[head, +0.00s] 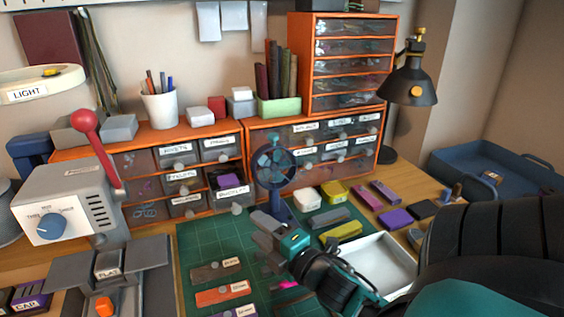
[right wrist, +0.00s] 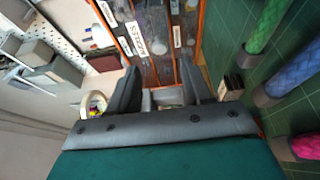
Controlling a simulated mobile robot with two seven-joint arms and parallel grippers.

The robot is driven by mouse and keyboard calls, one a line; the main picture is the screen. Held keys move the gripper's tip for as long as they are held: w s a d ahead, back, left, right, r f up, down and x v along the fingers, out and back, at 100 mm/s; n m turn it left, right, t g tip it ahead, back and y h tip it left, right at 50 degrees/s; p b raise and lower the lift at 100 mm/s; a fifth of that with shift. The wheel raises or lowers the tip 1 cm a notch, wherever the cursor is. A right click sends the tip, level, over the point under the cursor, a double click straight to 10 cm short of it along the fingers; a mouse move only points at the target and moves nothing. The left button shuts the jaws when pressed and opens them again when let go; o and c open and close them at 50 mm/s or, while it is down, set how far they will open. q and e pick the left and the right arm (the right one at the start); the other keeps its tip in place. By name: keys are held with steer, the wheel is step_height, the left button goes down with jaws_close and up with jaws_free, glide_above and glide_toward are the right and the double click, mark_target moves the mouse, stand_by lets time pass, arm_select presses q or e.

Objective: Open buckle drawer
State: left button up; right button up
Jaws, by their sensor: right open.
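The orange drawer cabinet (head: 180,213) stands at the back of the bench with several clear-fronted, labelled drawers. One drawer in its lower right (head: 231,190) looks pulled out a little, with dark and purple contents showing. Its label is too small to read surely, so I cannot tell whether it is the buckle drawer. My right gripper (head: 264,228) is in front of the cabinet, above the green mat, open and empty. In the right wrist view its two fingers (right wrist: 160,88) stand apart, with labelled drawer fronts (right wrist: 133,38) beyond them. My left gripper is not in view.
A grey machine with a red-knobbed lever (head: 85,122) stands at left. Coloured pieces lie on the green mat (head: 200,245). A white tray (head: 385,265) is at right, partly behind my arm.

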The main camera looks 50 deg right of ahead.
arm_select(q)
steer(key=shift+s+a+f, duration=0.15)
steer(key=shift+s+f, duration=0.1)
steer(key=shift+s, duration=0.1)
arm_select(e)
steer(key=s, duration=0.6)
steer(key=shift+s+a, duration=0.15)
steer(key=shift+a, duration=0.2)
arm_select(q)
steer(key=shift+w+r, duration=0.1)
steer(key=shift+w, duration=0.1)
